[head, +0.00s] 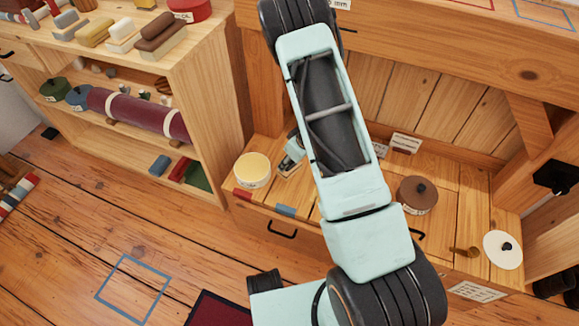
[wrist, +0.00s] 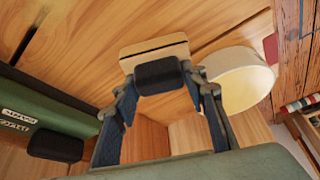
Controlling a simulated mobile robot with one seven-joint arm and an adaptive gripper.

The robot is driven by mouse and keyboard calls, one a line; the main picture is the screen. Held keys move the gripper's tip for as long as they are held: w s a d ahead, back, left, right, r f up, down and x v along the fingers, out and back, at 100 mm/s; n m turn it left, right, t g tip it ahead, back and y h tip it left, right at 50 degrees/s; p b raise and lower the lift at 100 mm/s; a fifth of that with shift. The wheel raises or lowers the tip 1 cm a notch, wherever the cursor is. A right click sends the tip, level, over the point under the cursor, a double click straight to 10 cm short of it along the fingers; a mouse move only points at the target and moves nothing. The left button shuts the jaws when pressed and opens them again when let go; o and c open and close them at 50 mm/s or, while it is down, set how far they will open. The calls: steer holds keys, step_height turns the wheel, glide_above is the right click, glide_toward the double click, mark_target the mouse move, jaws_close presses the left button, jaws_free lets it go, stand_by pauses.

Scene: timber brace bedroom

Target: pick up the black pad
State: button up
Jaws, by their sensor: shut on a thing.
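The black pad (wrist: 158,75) is a small dark block with rounded edges in the wrist view. My gripper (wrist: 160,88) is shut on it, with a fingertip at each of its sides. A light wooden piece with a dark line across it (wrist: 153,50) shows right behind the pad; I cannot tell whether they touch. In the head view my gripper (head: 291,152) shows only in part beside my arm, low over the wooden shelf surface. The pad cannot be made out there.
A cream round container (head: 252,170) stands close by; it also shows right of my gripper in the wrist view (wrist: 238,78). A brown lidded pot (head: 418,195) and a white disc (head: 503,250) are further right. An open shelf unit (head: 222,105) stands left.

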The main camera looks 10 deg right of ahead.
steer(key=shift+r, duration=0.1)
step_height(320, 180, up, 28)
steer(key=p, duration=1.6)
steer(key=o, duration=0.8)
steer(key=c, duration=0.5)
